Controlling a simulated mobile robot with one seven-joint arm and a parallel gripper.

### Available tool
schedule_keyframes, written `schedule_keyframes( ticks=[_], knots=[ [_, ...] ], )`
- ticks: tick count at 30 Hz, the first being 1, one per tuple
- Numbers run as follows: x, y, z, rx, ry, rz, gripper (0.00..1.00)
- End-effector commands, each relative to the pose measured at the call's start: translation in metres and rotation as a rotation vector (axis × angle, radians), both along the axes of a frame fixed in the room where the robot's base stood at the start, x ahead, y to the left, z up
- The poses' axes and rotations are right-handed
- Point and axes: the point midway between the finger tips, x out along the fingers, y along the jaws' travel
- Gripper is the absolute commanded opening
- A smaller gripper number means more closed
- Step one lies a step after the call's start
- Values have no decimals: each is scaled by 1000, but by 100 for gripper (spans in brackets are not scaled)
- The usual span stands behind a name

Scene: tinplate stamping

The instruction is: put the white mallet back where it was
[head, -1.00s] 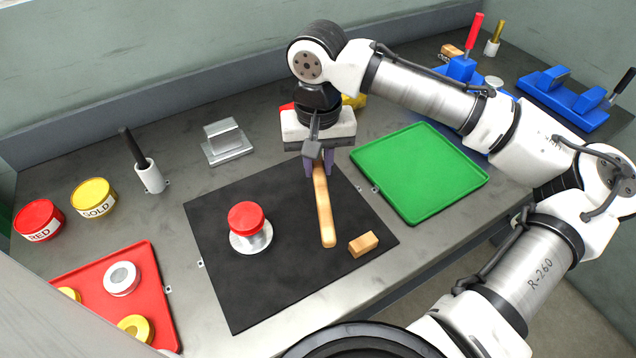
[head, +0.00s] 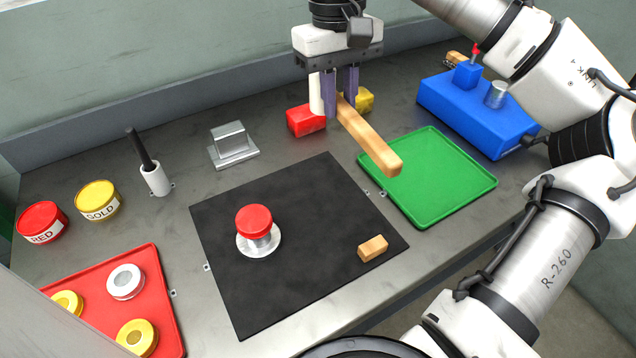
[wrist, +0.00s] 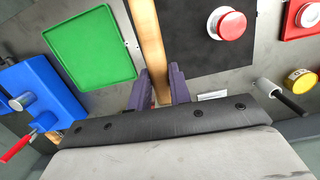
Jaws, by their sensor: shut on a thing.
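My gripper (head: 341,108) is shut on the wooden handle of the mallet (head: 368,137) and holds it above the bench. A white piece (head: 316,92), seemingly the mallet's head, shows beside the left finger, partly hidden. In the wrist view, the handle (wrist: 148,40) runs up from between the fingers (wrist: 160,88). A red block (head: 305,120) and a yellow block (head: 365,100) are behind the gripper; what joins them is hidden.
A black mat (head: 310,260) bears a red-topped stamp (head: 255,222) on a metal disc and a small wooden block (head: 373,248). The green tray (head: 432,190) is empty. A blue fixture (head: 470,115) stands right. A metal block (head: 232,145) and white holder (head: 156,180) stand left.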

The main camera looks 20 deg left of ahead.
Motion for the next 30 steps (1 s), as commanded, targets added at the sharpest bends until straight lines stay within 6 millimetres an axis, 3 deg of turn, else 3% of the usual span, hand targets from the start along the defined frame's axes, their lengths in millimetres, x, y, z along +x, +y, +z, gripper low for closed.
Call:
schedule_keyframes(
  ticks=[5,21,30],
  knots=[
    [4,-4,-6,-8,20,55,0],
    [4,-4,-134,-10,22,56,0],
    [4,-4,-168,-9,20,56,0]
  ],
)
